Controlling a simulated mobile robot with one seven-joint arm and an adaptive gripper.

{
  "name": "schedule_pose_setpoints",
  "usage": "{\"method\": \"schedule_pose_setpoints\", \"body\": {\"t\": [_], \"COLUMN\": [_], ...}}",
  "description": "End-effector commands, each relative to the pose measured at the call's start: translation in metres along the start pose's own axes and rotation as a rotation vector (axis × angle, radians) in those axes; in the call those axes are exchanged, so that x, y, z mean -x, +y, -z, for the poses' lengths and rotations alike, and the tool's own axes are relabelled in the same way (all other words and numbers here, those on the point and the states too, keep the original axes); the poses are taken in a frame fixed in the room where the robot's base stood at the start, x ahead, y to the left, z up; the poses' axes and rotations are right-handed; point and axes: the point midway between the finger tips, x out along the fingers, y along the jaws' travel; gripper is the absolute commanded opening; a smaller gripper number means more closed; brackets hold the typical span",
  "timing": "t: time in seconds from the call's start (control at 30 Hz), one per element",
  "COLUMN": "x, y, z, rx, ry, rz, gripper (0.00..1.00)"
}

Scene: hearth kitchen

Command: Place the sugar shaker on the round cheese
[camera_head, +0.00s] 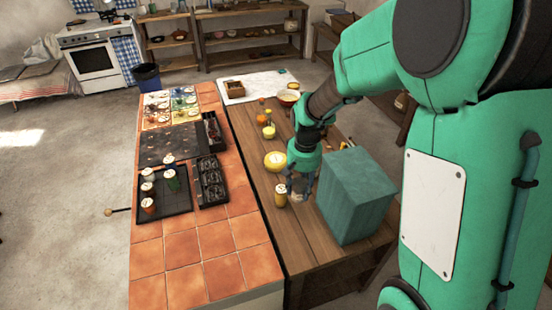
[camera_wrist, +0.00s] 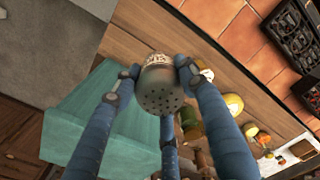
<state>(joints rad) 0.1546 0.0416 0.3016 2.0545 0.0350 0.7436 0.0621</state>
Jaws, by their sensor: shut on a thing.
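The sugar shaker (camera_wrist: 160,98), with a perforated metal top and a pale patterned body, is between the blue fingers of my gripper (camera_wrist: 158,72) in the wrist view. My gripper is shut on it. In the head view my gripper (camera_head: 300,186) is low over the wooden counter, and the shaker (camera_head: 297,197) is small and partly hidden by the fingers. A round yellow thing, apparently the round cheese (camera_head: 275,160), lies on the counter behind my gripper and to its left. It also seems to show in the wrist view (camera_wrist: 234,103), right of the fingers.
A large teal box (camera_head: 357,197) stands close to the right of my gripper. A yellow-lidded jar (camera_head: 281,195) is just left of it. Small jars (camera_head: 268,131) stand farther back on the wooden counter. Black trays (camera_head: 165,204) cover part of the tiled side.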

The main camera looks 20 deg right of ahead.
Motion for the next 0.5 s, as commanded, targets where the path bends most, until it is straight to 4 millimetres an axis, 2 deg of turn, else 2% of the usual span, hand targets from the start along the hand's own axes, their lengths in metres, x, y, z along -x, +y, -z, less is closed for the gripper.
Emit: {"method": "schedule_pose_setpoints", "body": {"t": [0.1, 0.5], "x": [0.005, 0.011], "y": [-0.003, -0.011], "z": [0.028, 0.113], "rx": [-0.022, -0.1], "ry": [0.001, 0.001], "rz": [0.0, -0.002], "gripper": [0.12, 0.12]}}
